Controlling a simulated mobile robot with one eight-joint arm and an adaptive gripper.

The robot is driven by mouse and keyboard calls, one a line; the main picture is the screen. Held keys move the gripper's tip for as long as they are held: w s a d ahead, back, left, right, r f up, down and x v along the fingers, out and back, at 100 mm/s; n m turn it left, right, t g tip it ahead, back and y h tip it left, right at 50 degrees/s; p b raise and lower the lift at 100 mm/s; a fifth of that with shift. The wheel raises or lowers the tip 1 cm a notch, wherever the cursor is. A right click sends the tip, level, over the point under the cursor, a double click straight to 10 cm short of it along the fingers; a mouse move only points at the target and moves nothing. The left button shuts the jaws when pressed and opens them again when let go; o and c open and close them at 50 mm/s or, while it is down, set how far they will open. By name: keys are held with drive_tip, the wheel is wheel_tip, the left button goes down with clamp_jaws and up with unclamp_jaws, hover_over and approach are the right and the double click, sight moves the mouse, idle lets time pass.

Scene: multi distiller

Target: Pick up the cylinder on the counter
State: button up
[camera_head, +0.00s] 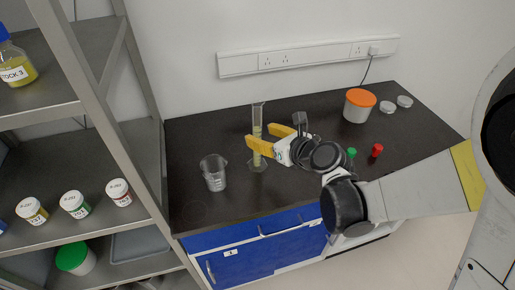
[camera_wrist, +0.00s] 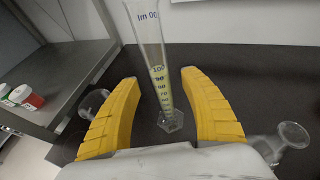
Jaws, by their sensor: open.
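The clear graduated cylinder (camera_head: 257,122) stands upright on the dark counter (camera_head: 206,135), with yellowish liquid in its lower part. My gripper (camera_head: 260,140) is open, its two yellow fingers pointing left toward the cylinder. In the wrist view the cylinder (camera_wrist: 154,70) rises between and beyond the yellow fingers of my gripper (camera_wrist: 158,88), with a gap on either side. Its hexagonal base (camera_wrist: 170,121) rests on the counter. In the head view the near finger overlaps the cylinder, so I cannot tell exactly how deep it sits between the fingers.
A clear beaker (camera_head: 214,173) stands left of the cylinder. A metal shelf (camera_head: 100,120) with bottles and jars rises at the left. An orange-lidded tub (camera_head: 359,105), small dishes (camera_head: 388,107), and green (camera_head: 351,153) and red (camera_head: 377,150) caps lie at the right. A socket strip (camera_head: 300,57) is on the wall.

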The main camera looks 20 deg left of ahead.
drive_tip(key=x, duration=0.3)
drive_tip(key=shift+b, duration=0.3)
clamp_jaws()
drive_tip(key=shift+s+d, duration=0.1)
drive_tip(key=shift+r, duration=0.15)
